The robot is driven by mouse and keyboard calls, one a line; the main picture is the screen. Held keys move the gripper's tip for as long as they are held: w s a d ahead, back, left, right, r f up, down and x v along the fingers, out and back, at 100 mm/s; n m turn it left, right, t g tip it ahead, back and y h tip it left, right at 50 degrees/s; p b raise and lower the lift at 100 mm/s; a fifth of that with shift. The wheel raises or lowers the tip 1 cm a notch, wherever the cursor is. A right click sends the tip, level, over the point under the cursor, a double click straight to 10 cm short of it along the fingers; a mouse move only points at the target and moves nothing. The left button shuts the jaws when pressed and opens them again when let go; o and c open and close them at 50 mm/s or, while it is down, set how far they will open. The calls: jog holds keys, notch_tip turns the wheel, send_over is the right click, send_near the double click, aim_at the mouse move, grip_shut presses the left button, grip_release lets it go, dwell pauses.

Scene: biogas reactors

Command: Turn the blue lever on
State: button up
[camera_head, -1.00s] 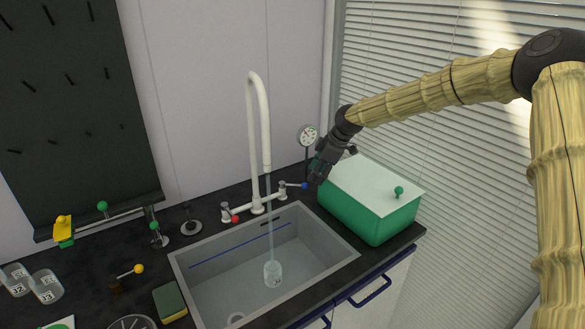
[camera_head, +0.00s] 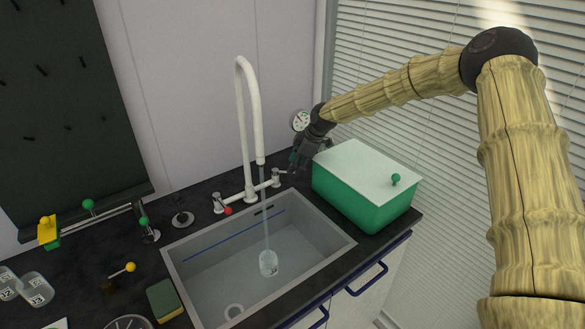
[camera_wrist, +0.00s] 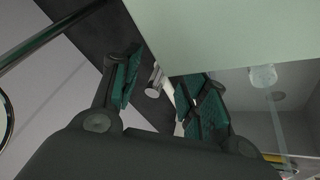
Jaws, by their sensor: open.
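The white tap (camera_head: 248,130) stands behind the sink, with a thin stream running from its spout. Its red lever (camera_head: 227,211) is on the left. The right valve (camera_head: 276,178) is visible, but the blue end of its lever is hidden by my gripper (camera_head: 294,166). My gripper is open, with its fingers pointing down at the right valve's lever. In the wrist view, a white rounded part (camera_wrist: 153,88) shows between the parted green finger pads; I cannot tell whether they touch it.
A green box (camera_head: 360,195) with a pale lid stands close right of my gripper. A pressure gauge (camera_head: 300,120) is behind my gripper.

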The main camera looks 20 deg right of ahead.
jog(key=shift+s+a+f+p, duration=0.2)
jog(key=shift+a+f+p, duration=0.1)
jog(key=shift+f, duration=0.25)
jog(key=shift+w+a+f, duration=0.15)
jog(key=shift+w+f, duration=0.35)
jog(key=shift+f, duration=0.35)
jog(key=shift+s+r, duration=0.2)
jog(key=shift+r, duration=0.05)
jog(key=shift+w+f, duration=0.1)
grip_shut()
